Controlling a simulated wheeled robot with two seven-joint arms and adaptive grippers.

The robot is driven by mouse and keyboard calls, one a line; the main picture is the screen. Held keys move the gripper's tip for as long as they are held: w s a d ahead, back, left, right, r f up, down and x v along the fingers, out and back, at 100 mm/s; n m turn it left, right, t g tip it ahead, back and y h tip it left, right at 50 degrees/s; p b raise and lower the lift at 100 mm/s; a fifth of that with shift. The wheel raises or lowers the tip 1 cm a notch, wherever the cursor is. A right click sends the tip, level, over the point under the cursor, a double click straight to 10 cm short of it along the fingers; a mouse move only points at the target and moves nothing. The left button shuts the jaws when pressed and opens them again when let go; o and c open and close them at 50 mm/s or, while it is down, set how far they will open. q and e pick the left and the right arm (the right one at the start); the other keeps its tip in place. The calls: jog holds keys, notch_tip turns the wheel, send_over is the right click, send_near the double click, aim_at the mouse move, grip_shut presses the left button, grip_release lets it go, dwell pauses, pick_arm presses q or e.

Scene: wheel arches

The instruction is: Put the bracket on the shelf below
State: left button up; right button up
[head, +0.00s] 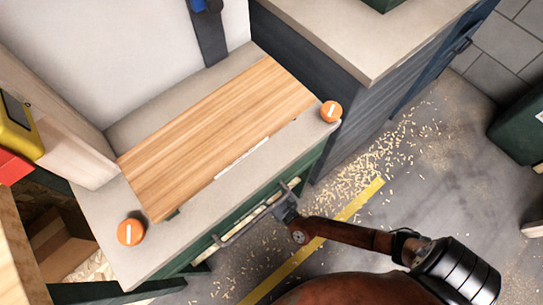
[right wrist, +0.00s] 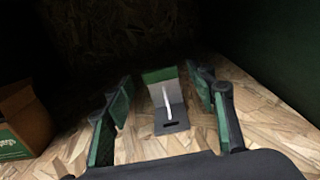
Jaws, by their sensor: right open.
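In the right wrist view the bracket (right wrist: 176,118) stands on the wood-chip shelf board (right wrist: 265,110). It has a grey plate with a dark slot at the near end, a pale strip up the middle and a green top part. My right gripper (right wrist: 163,78) is open, with one green-padded finger on each side of the bracket and gaps between. The fingers and the bracket cannot be made out there. My left gripper is not in view.
A cardboard box (right wrist: 25,118) stands left of the gripper on the shelf; dark green walls close in the space. Above, the grey bench top (head: 215,185) carries a wooden board (head: 220,130) and two orange knobs (head: 131,232). Wood shavings (head: 375,160) lie on the floor.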

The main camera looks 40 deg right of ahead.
jog(key=s+p, duration=0.2)
jog(key=s, duration=0.4)
jog(key=shift+s+r, duration=0.15)
jog(key=shift+s, duration=0.1)
jog(key=shift+s+d, duration=0.1)
jog(key=shift+s, duration=0.65)
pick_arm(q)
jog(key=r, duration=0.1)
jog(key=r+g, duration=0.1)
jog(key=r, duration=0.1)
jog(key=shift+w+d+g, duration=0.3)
pick_arm(e)
jog(key=s+d+f+m+g+h, duration=0.1)
jog(key=s+d+f+m+g, duration=0.2)
jog(key=s+m, duration=0.45)
jog(key=s+d+f+m+g+h, duration=0.1)
jog(key=s+d+m+g+h, duration=0.25)
jog(key=m, duration=0.75)
jog(key=s+a+f+m+g+y, duration=0.1)
jog(key=s+a+m+g+y, duration=0.1)
jog(key=s+m, duration=0.6)
jog(key=s+a+f+m+g+y, duration=0.2)
jog(key=s+m+y, duration=0.2)
jog(key=s+m, duration=0.5)
jog(key=shift+s+a+y, duration=0.3)
jog(key=shift+s+y, duration=0.05)
jog(key=shift+s, duration=0.4)
